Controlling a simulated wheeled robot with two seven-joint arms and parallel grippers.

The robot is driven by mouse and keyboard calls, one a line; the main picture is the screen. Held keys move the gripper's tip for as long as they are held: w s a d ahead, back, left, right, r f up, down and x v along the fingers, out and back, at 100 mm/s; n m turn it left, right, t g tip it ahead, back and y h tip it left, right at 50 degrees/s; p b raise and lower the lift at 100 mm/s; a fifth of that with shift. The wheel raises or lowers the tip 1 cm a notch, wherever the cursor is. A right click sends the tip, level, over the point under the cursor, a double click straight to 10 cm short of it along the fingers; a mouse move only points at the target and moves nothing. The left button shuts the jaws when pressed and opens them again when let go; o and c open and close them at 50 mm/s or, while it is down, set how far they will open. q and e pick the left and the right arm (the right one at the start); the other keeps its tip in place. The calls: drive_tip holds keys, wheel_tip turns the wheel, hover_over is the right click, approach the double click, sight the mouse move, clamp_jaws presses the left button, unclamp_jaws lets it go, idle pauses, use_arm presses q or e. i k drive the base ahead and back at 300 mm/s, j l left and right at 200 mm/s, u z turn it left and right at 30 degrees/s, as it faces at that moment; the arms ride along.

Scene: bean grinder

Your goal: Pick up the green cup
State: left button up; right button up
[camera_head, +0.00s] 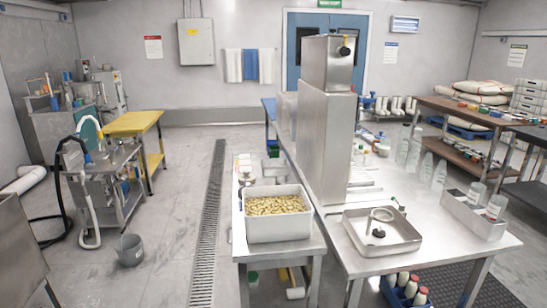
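A small greenish, cup-like item (253,279) shows low under the front table, partly hidden by the tabletop above it. It is too small to tell whether it is the green cup. Another dark green item (273,147) stands farther back, at the left side of the tables, and its shape is unclear. Neither my left nor my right gripper is in view, and nothing is seen held.
A white bin of beans (278,228) stands on the front table. A tall steel machine (325,145) rises behind it. A steel tray (383,243) and clear bottles (439,175) are to the right. The floor (170,225) left of the tables is mostly open, with a grey bucket (130,251).

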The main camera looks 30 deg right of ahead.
sight(274, 154)
drive_tip(key=i+j, duration=0.1)
drive_tip(key=i, duration=0.65)
drive_tip(key=i+j, duration=0.1)
drive_tip(key=i, duration=0.7)
drive_tip(key=i+j, duration=0.1)
drive_tip(key=i, duration=0.65)
drive_tip(key=l+z, duration=0.05)
